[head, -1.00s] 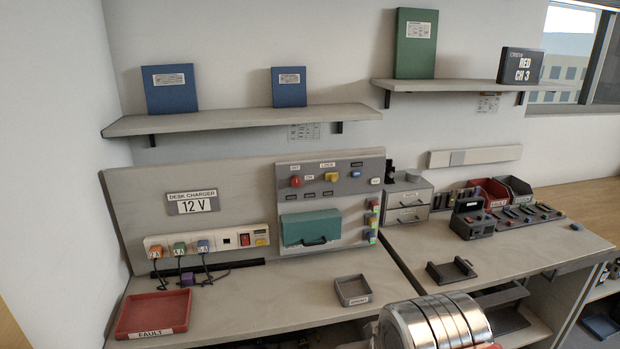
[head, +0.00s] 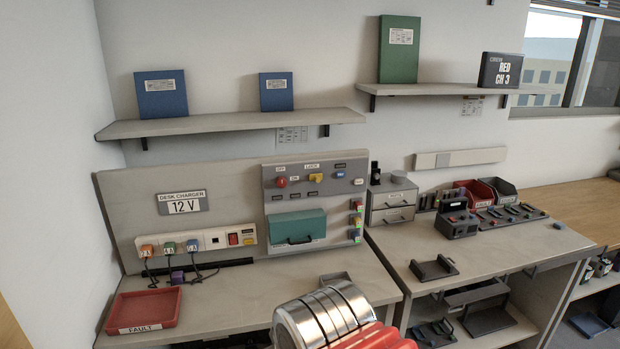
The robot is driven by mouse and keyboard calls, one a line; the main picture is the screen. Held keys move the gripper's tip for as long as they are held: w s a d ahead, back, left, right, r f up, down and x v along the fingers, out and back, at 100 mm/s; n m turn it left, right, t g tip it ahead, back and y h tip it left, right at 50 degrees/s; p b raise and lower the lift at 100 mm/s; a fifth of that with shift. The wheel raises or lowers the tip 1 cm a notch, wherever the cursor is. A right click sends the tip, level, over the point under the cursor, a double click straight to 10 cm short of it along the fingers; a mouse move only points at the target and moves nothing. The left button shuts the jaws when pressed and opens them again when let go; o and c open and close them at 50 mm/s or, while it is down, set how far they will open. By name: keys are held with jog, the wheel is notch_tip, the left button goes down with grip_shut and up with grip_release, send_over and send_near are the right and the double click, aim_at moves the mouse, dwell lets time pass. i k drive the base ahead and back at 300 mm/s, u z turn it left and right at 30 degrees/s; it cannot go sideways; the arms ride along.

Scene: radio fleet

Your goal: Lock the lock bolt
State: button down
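A grey control panel (head: 310,192) stands at the back of the left bench. Along its top are a red knob (head: 281,182), a yellow handle (head: 316,178) and a blue piece (head: 340,174), with small labels above them that are too small to read surely. Below them is a closed teal cover (head: 297,228) with a dark handle. I cannot tell for sure which part is the lock bolt, or whether it is locked. My silver and red arm links rise at the bottom middle, in front of the bench; my gripper is not in view.
A red FAULT tray (head: 145,311) lies at the front left of the bench. A charger strip (head: 197,244) with plugs and cables is left of the panel. Grey drawers (head: 392,207) and a radio-like unit (head: 457,223) stand to the right.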

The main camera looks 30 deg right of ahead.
aim_at(318, 177)
jog(key=z, duration=0.05)
jog(key=i, duration=1)
jog(key=u, duration=0.05)
